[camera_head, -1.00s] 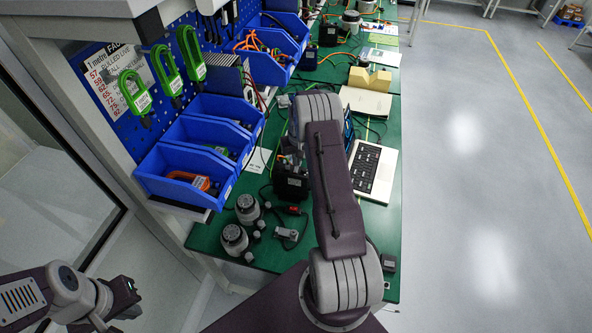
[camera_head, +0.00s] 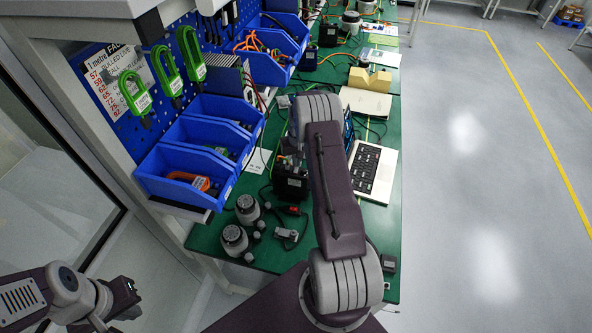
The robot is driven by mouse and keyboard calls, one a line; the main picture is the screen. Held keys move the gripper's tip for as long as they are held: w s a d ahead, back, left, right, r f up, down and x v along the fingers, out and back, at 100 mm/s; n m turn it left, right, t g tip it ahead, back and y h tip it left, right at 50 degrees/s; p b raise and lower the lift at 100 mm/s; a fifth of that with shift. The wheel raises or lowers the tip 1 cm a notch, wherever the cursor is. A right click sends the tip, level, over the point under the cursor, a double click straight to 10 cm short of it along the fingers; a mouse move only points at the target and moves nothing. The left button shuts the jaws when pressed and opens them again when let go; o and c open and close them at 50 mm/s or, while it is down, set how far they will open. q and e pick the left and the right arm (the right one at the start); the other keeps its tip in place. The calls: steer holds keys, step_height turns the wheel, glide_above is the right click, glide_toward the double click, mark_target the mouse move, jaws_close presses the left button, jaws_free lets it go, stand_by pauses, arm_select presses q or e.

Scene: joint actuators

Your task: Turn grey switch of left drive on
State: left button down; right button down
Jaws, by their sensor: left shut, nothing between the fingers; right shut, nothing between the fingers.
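A black box-shaped device (camera_head: 290,182) stands on the green bench top (camera_head: 215,232), just left of my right arm. It may be the left drive, but I cannot tell. Its grey switch is too small or hidden to make out. My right arm reaches up the middle of the view, over the bench. The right gripper (camera_head: 289,147) shows only in part at the arm's far left side, close above the black device, shut and empty. My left gripper (camera_head: 130,297) is at the lower left, off the bench, shut and empty.
Two round grey actuators (camera_head: 234,240) and a small cabled part (camera_head: 286,233) are on the near bench. Blue bins (camera_head: 180,160) line its left side under a pegboard. A laptop (camera_head: 374,172) is right of my arm. Open floor (camera_head: 480,200) lies to the right.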

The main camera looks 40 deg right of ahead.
mark_target(297, 169)
steer(key=shift+f+b, duration=0.7)
steer(key=shift+f, duration=0.2)
stand_by(0.9)
steer(key=shift+s+a+r, duration=0.1)
steer(key=shift+r+p, duration=0.65)
step_height(297, 169, up, 6)
steer(key=p, duration=0.3)
steer(key=shift+f+p, duration=0.2)
steer(key=shift+p, duration=0.15)
